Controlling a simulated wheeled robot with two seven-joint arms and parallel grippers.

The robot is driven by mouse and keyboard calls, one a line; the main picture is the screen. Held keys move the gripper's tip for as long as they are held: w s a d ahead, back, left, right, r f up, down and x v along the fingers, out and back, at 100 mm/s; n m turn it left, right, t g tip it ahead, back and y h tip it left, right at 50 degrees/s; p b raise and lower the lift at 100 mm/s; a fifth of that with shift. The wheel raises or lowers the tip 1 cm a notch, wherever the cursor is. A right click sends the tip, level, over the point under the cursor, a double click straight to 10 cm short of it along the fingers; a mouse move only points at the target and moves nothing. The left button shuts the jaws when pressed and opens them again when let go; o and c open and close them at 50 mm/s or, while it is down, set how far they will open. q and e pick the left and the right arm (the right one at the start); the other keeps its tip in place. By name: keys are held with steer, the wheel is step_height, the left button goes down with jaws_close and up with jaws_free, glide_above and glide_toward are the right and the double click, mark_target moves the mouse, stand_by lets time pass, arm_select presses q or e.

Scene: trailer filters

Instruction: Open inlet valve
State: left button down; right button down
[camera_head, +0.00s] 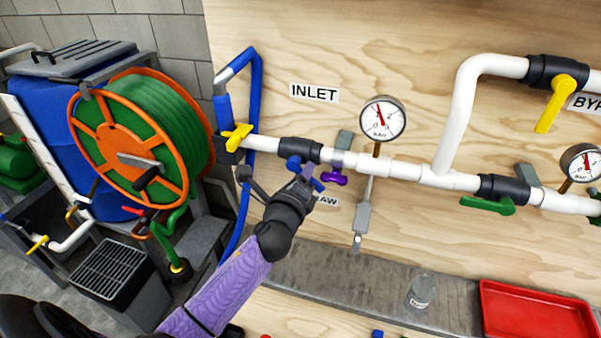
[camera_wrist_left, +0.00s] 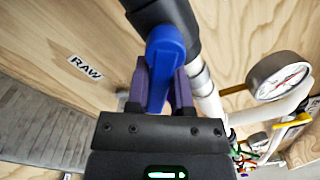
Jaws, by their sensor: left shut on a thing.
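The inlet valve is a black body (camera_head: 300,148) on the white pipe, below the INLET label (camera_head: 314,93). Its blue handle (camera_head: 293,162) is mostly covered by my left gripper (camera_head: 304,181) in the head view. In the left wrist view the blue handle (camera_wrist_left: 164,55) stands out from the black valve body (camera_wrist_left: 160,13), and the purple fingers of my left gripper (camera_wrist_left: 160,88) are shut on it from both sides. My right gripper is not in view.
A pressure gauge (camera_head: 382,119) stands above the pipe. A green hose reel (camera_head: 145,130) is at left, a red tray (camera_head: 535,312) at lower right.

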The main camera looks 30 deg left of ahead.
arm_select(q)
steer(key=n, duration=0.3)
steer(key=shift+d+r+n+p, duration=0.25)
steer(key=shift+r+n+p, duration=0.05)
steer(key=shift+r+p, duration=0.1)
steer(key=shift+r+n+p, duration=0.2)
steer(key=shift+n+p, duration=0.05)
steer(key=shift+n, duration=0.7)
steer(key=shift+r+n+p, duration=0.2)
steer(key=shift+n+p, duration=0.05)
steer(key=shift+n, duration=0.7)
steer(key=c, duration=0.5)
jaws_free()
steer(key=v, duration=1)
steer(key=shift+p, duration=0.4)
